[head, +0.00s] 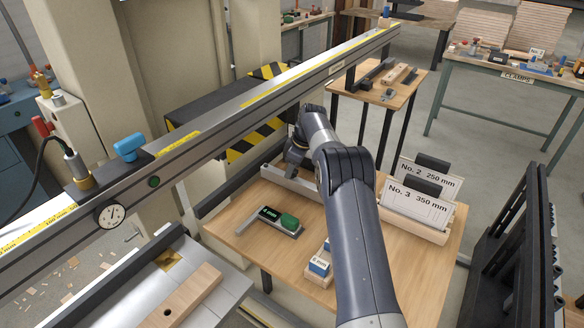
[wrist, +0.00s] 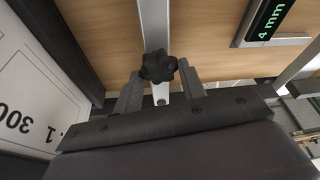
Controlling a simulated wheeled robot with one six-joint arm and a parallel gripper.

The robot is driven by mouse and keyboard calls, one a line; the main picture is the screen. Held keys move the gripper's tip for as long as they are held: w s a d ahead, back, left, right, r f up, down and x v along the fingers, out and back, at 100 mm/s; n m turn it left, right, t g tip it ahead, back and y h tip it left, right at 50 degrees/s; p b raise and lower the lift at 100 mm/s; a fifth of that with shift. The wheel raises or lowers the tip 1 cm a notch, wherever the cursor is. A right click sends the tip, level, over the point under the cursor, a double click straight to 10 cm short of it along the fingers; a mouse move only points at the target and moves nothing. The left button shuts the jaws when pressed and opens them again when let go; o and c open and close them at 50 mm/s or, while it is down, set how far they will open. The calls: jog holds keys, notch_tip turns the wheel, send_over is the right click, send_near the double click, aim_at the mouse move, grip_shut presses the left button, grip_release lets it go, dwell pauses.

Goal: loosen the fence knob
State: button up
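A dark, lobed knob (wrist: 158,66) sits on a narrow silver bar (wrist: 153,25) in the wrist view; I take it to be the fence knob. My gripper (wrist: 159,72) has its two grey fingers spread, one on each side of the knob, with the tips level with it. Small gaps seem to show beside the knob, and I cannot tell whether either finger touches it. In the head view my gripper (head: 294,157) is low over the far part of the wooden table (head: 235,238). My arm hides the knob there.
Label cards (head: 425,195) stand in a wooden holder at right. A long rail (head: 240,110) with a blue handle (head: 130,147) and dial (head: 111,214) crosses at left.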

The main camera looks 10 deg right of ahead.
jog(key=o, duration=0.4)
jog(key=shift+c, duration=0.2)
notch_tip(320, 180, up, 7)
jog(key=shift+r, duration=0.1)
dwell(0.5)
notch_tip(320, 180, down, 7)
jog(key=shift+s+r, duration=0.1)
jog(key=shift+r, duration=0.05)
jog(key=shift+f+m, duration=0.3)
jog(key=shift+m, duration=0.4)
jog(key=m+h+b, duration=0.1)
jog(key=m, duration=0.1)
jog(key=shift+m+t+b, duration=0.3)
jog(key=shift+m+t, duration=0.1)
jog(key=shift+r+m+b, duration=0.1)
jog(key=shift+m+b, duration=0.25)
jog(key=shift+m, duration=0.75)
